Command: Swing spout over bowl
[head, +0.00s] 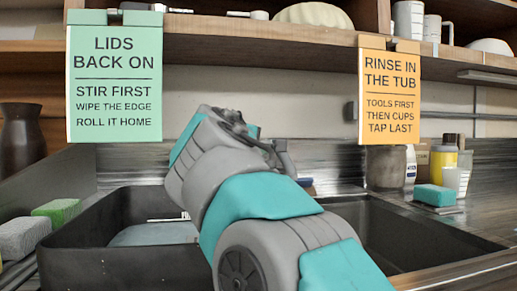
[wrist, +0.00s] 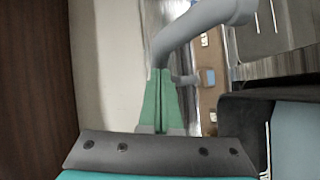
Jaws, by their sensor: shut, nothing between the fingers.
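The grey curved spout (wrist: 190,28) crosses the top of the wrist view, bending down to the left beside my fingertips. My gripper (wrist: 161,72) has its green fingers shut together with nothing between them. The fingertips are close to the spout's lower bend; I cannot tell whether they touch. In the head view my arm hides the gripper and most of the tap; a grey piece (head: 283,157) beyond the arm may be part of it. A black basin (head: 75,232) stands left of my arm with a pale flat thing (head: 155,234) inside. A second dark basin (head: 410,238) is on the right.
Two signs, green (head: 114,80) and orange (head: 389,90), hang from the shelf (head: 255,35) above. Sponges (head: 57,211) lie at the left edge. A teal sponge (head: 434,196) and a yellow container (head: 443,160) stand at the right. A dark jug (head: 22,138) is at far left.

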